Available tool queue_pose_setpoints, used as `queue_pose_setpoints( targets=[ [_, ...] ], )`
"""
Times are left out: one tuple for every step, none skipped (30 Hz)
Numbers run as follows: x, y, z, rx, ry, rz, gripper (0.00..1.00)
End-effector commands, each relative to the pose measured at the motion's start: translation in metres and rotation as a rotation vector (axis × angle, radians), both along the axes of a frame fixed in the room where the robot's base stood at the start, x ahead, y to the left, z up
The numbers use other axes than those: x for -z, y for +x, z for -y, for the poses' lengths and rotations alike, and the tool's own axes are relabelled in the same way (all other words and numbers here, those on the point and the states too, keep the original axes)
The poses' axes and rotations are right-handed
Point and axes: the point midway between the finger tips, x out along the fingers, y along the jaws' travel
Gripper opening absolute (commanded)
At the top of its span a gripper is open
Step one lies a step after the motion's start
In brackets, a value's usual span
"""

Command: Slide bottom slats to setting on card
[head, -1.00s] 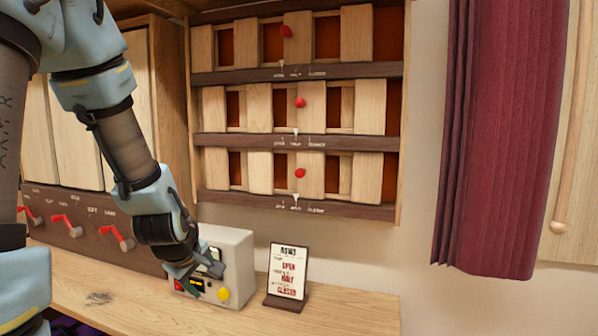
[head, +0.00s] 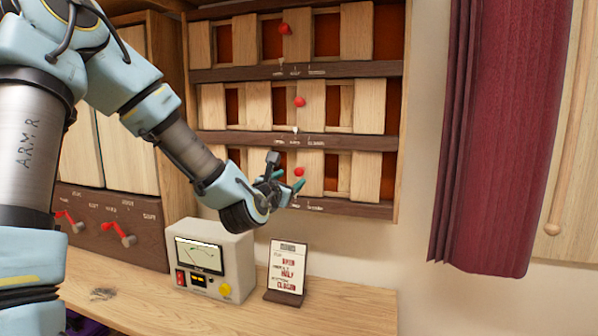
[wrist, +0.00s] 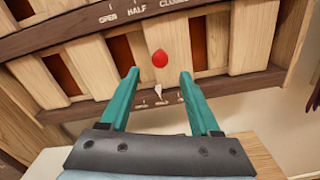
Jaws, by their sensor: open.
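The bottom slat row (head: 260,170) has pale wooden slats with dark red gaps between them. Its red knob (head: 299,171) also shows in the wrist view (wrist: 159,58), just beyond and between my fingertips. My gripper (head: 286,171) is open in front of the bottom row, its teal fingers on either side of the knob's line; contact is not visible. A white pointer (wrist: 158,92) hangs below the knob near the middle mark of the lower rail, whose labels are partly unreadable.
Two similar slat rows with red knobs, the middle one (head: 299,102) and the top one (head: 284,28), are above. A meter box (head: 212,262) stands left of the card. Red levers (head: 118,232) are at left. A maroon curtain (head: 495,130) hangs at right.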

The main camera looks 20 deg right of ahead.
Motion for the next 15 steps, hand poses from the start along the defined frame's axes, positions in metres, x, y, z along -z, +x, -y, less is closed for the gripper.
queue_pose_setpoints(
  targets=[
    [-0.003, 0.007, 0.008, 0.002, -0.002, -0.002, 0.63],
    [-0.003, 0.011, 0.012, 0.002, -0.002, -0.004, 0.63],
    [-0.003, 0.016, 0.017, 0.002, -0.002, -0.002, 0.63],
    [-0.003, 0.021, 0.021, 0.002, 0.0, -0.003, 0.63],
    [-0.003, 0.025, 0.025, 0.002, 0.0, -0.002, 0.63],
    [-0.003, 0.03, 0.03, 0.002, 0.0, -0.002, 0.63],
    [-0.003, 0.034, 0.033, 0.002, 0.0, -0.002, 0.63],
    [-0.003, 0.037, 0.037, 0.003, 0.001, -0.001, 0.63],
    [-0.002, 0.042, 0.041, 0.001, 0.002, -0.002, 0.63],
    [-0.002, 0.045, 0.043, 0.001, 0.002, -0.002, 0.63],
    [-0.003, 0.048, 0.046, 0.002, 0.0, 0.0, 0.63],
    [-0.002, 0.051, 0.049, 0.002, 0.002, 0.0, 0.63],
    [-0.002, 0.054, 0.05, 0.001, 0.002, 0.0, 0.63],
    [-0.001, 0.056, 0.052, 0.0, 0.002, -0.001, 0.63],
    [-0.001, 0.057, 0.054, 0.001, 0.003, 0.0, 0.63]
  ],
)
